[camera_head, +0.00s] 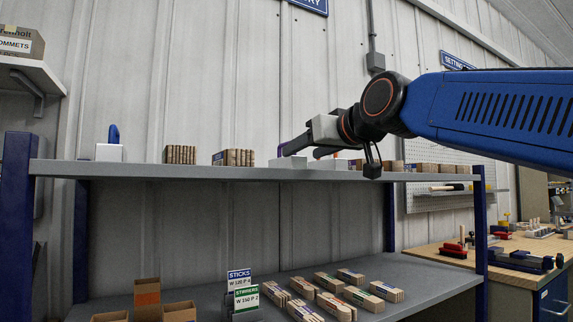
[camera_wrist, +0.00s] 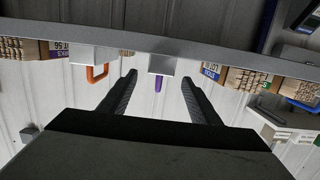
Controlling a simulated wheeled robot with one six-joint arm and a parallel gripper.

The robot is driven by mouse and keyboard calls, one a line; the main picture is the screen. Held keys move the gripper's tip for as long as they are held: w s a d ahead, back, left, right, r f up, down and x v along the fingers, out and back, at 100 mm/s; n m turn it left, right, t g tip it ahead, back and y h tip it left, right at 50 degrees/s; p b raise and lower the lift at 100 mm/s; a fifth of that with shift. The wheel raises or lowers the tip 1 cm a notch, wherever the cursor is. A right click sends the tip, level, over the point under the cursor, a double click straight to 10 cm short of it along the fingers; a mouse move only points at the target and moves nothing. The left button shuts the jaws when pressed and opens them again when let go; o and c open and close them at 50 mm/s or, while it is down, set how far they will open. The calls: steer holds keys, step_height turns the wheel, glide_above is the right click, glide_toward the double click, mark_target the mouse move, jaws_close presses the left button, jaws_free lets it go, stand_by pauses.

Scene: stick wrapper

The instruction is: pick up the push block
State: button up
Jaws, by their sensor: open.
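Several pale blocks with upright coloured handles stand on the upper shelf; I cannot tell which one is meant by the push block. One pale block (camera_head: 288,162) is by my gripper (camera_head: 299,151). In the wrist view, which is upside down, a pale block (camera_wrist: 162,60) with a purple handle lies in line with the gap between my fingers (camera_wrist: 158,78). The fingers are apart and hold nothing visible. A block with an orange handle (camera_wrist: 92,58) is to its left there. Another block (camera_head: 109,153) with a blue handle stands at the shelf's left end.
The upper shelf (camera_head: 140,170) also bears bundles of sticks (camera_head: 180,154) and (camera_head: 234,157). More sticks (camera_head: 332,306), a sign and brown boxes (camera_head: 147,293) are on the lower shelf. A workbench (camera_head: 450,266) is at right. The wall is close behind.

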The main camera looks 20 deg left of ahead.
mark_target(287, 160)
steer(key=shift+x, duration=4.95)
steer(key=shift+r, duration=0.2)
jaws_close()
